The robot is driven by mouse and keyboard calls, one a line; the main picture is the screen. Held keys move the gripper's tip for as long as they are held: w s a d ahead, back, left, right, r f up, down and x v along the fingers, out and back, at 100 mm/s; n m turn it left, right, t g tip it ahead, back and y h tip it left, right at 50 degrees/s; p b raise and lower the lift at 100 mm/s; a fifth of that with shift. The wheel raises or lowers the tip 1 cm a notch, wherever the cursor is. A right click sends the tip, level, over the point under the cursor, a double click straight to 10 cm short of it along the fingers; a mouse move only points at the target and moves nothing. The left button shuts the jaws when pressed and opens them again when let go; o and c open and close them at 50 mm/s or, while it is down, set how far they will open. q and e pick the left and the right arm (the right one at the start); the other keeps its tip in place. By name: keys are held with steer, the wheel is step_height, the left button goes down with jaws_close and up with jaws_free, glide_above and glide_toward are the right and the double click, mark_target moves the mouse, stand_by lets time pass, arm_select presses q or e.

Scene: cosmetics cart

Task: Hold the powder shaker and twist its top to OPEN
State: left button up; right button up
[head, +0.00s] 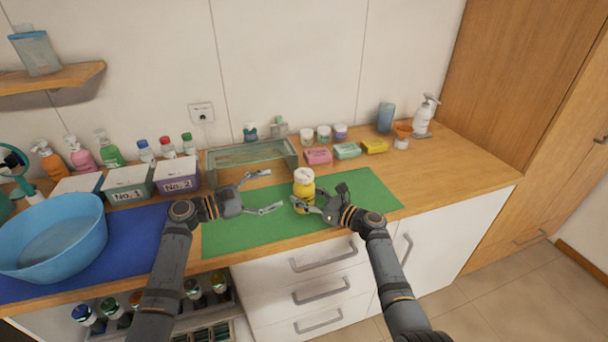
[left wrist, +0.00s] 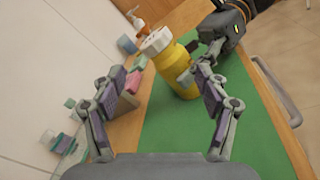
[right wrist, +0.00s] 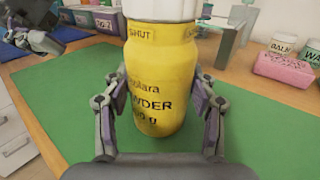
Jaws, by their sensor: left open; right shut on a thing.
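The powder shaker is a yellow bottle (head: 303,191) with a white top (head: 303,175), upright on the green mat (head: 240,236). My right gripper (head: 308,205) is shut on its yellow body from the right. In the right wrist view the body (right wrist: 158,90) sits between both fingers and the word "SHUT" shows under the white top (right wrist: 160,8). My left gripper (head: 266,191) is open and empty to the left of the shaker, apart from it. In the left wrist view the shaker (left wrist: 172,65) stands beyond the open fingers, its white top (left wrist: 156,41) showing dark marks.
A glass box (head: 250,156) stands behind the mat. Pink, green and yellow packs (head: 347,150) and small jars (head: 323,134) stand behind the shaker. A blue basin (head: 50,235) and labelled boxes (head: 127,183) are at the left. The mat's right end is clear.

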mark_target(304, 173)
arm_select(q)
steer(key=n, duration=0.4)
steer(key=a+r+n+g+h, duration=0.1)
steer(key=n, duration=0.1)
steer(key=shift+w+a+n, duration=0.1)
steer(key=shift+w+n, duration=0.15)
steer(key=shift+n, duration=0.15)
steer(key=x, duration=1.2)
